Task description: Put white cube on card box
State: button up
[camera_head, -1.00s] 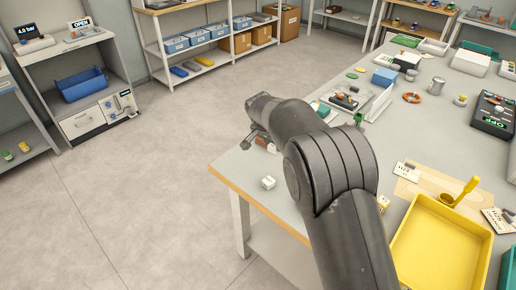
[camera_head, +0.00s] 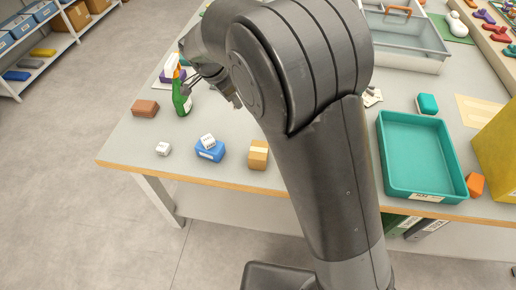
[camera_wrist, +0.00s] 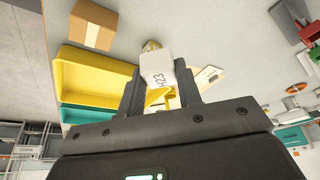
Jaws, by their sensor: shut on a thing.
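In the wrist view, my gripper (camera_wrist: 159,72) is shut on a white cube (camera_wrist: 157,62) with dark lettering on its face. A brown card box (camera_wrist: 92,24) with a pale strip lies at the upper left there, apart from the cube. In the head view, my gripper (camera_head: 212,92) is at the far left of the table, beside a green bottle; the held cube is hidden there. A small card box (camera_head: 258,156) stands near the table's front edge. One white cube (camera_head: 163,149) lies on the table; another (camera_head: 208,140) rests on a blue box (camera_head: 210,154).
The green bottle (camera_head: 181,98) and a brown block (camera_head: 145,108) stand close to my gripper. A yellow tray (camera_wrist: 75,85) shows in the wrist view.

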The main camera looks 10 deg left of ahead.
jog(key=s+d+r+m+g, duration=0.1)
jog(key=s+d+m, duration=0.2)
jog(key=d, duration=0.4)
jog(key=s+d+m+g+h, duration=0.1)
jog(key=s+d+m, duration=0.15)
jog(key=d, duration=0.35)
jog(key=s+d+r+m+g, duration=0.1)
jog(key=s+d+m, duration=0.1)
jog(key=d+m, duration=0.35)
jog(key=n, duration=0.2)
send_over(262, 150)
jog(key=a, duration=0.2)
jog(key=shift+h, duration=0.3)
jog(key=f, duration=0.7)
jog(key=shift+d+f, duration=0.15)
jog(key=shift+d, duration=0.1)
jog(key=shift+a+f, duration=0.1)
jog(key=shift+f, duration=1.95)
jog(key=o, duration=0.9)
jog(key=shift+f, duration=0.1)
